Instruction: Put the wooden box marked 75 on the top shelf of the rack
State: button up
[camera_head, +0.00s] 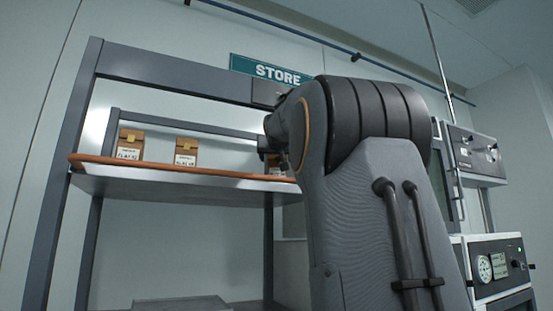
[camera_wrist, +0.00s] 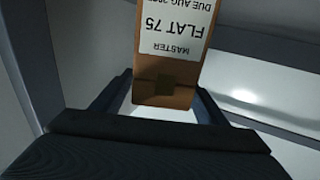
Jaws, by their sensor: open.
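The wooden box marked FLAT 75 (camera_wrist: 172,80) shows upside down in the wrist view, its white label facing the camera. My gripper (camera_wrist: 163,88) is open, with one finger at each side of the box and a bright gap beside the left finger. In the head view, part of a brown box (camera_head: 276,170) shows at the right of the rack's top shelf (camera_head: 190,189), beside my arm. The arm hides most of it and my fingers. The shelf has an orange-brown front edge.
Two similar labelled boxes, one at the far left (camera_head: 130,144) and one nearer the middle (camera_head: 186,152), stand on the same shelf. A grey upright (camera_head: 62,180) bounds the rack at left. A STORE sign (camera_head: 272,70) hangs above. Instruments (camera_head: 498,265) stand at right.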

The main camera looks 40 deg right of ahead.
jog(key=b+v, duration=0.6)
jog(key=v, duration=0.5)
jog(key=shift+s+a, duration=0.25)
jog(key=shift+s, duration=0.05)
